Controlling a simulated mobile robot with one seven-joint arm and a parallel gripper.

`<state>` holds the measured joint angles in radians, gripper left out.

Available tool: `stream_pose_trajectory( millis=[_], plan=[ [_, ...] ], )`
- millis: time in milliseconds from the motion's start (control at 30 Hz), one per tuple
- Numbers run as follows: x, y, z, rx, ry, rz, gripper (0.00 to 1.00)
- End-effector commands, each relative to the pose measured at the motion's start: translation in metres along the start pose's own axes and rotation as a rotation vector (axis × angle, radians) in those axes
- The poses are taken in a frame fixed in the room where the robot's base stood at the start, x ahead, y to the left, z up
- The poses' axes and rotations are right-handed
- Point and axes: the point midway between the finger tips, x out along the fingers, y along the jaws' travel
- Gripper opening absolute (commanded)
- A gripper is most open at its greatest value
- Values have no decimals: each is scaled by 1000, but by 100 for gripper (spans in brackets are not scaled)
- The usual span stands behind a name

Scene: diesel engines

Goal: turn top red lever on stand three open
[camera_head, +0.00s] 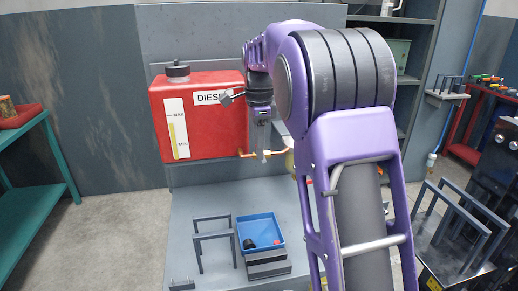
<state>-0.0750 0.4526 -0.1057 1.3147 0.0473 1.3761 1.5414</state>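I cannot make out a red lever clearly. A tiny red spot (308,181) shows beside my arm's edge, too small to name. My gripper (262,156) points down in front of the grey back panel, just right of the red diesel tank (205,140). Its fingertips are near the copper pipe (277,154) that leaves the tank's lower right; I cannot tell whether they touch it. The fingers are too small to show whether they are open or shut. My large purple arm hides much of the stand (190,218) right of centre. No stand number is legible.
A blue bin (243,229) with small dark and red parts sits on the stand, by a grey metal frame (196,237). A green table (30,222) stands left. Grey shelves (415,55) and a dark rig (455,245) stand right. Floor between table and stand is clear.

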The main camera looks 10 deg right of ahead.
Motion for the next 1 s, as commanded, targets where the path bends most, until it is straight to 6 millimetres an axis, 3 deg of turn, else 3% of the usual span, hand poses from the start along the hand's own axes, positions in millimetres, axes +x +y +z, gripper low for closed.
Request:
stream_pose_trajectory(
  millis=[200, 333, 1000],
  plan=[
    [0, 0, 0, 0, 0, 0, 22],
    [0, 0, 0, 0, 0, 1, 0],
    [0, 0, 6, -5, 97, 3, 0]
  ],
)
